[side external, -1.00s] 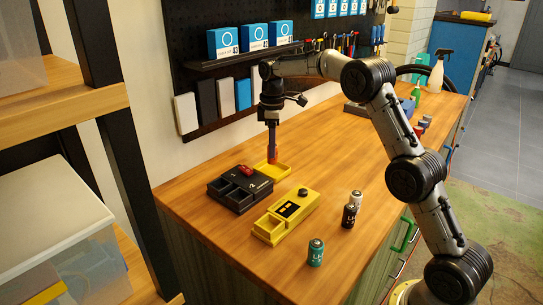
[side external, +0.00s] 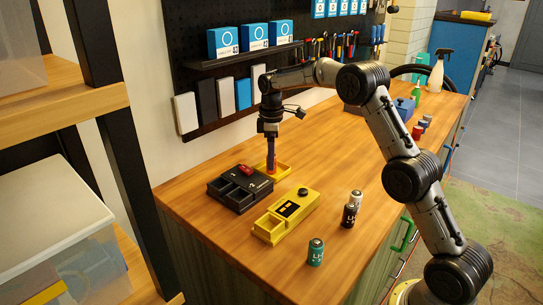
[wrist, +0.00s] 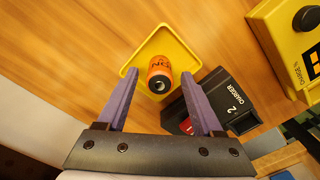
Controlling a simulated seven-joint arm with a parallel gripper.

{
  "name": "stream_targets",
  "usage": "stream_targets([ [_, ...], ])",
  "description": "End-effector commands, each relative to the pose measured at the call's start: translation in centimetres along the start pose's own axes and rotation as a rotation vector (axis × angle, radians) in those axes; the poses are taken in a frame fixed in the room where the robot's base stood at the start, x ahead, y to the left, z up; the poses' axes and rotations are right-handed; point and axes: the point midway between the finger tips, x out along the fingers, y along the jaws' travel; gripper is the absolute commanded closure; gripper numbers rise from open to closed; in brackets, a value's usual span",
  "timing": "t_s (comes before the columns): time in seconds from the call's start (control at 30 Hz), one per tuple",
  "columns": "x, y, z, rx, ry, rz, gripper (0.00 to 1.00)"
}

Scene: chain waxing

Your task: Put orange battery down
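The orange battery (wrist: 160,76) stands in the small yellow tray (wrist: 150,47), with one round end facing the wrist camera. In the wrist view my gripper (wrist: 159,73) is open, with its two purple fingers on either side of the battery and a gap to it on each side. In the side view my gripper (side external: 271,157) points straight down over the yellow tray (side external: 285,170). The battery is hard to tell from the fingers there.
The black charger (side external: 238,188), holding a red battery (side external: 247,169), stands close beside the tray. A yellow charger (side external: 287,216) is nearer the front. A teal battery (side external: 316,252) and two others (side external: 349,216) stand to its right. Open bench lies right of the tray.

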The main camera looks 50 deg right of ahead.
Motion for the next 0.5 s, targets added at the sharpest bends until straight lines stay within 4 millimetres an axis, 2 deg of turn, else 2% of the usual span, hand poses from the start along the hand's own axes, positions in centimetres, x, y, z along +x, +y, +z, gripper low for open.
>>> stream_targets([
  [0.27,-0.7,0.0,0.0,0.000,0.001,0.001,0.32],
  [0.37,-2.1,0.1,-0.1,0.000,0.002,0.002,0.32],
  [0.5,-4.9,0.1,-0.1,0.000,0.003,0.004,0.32],
])
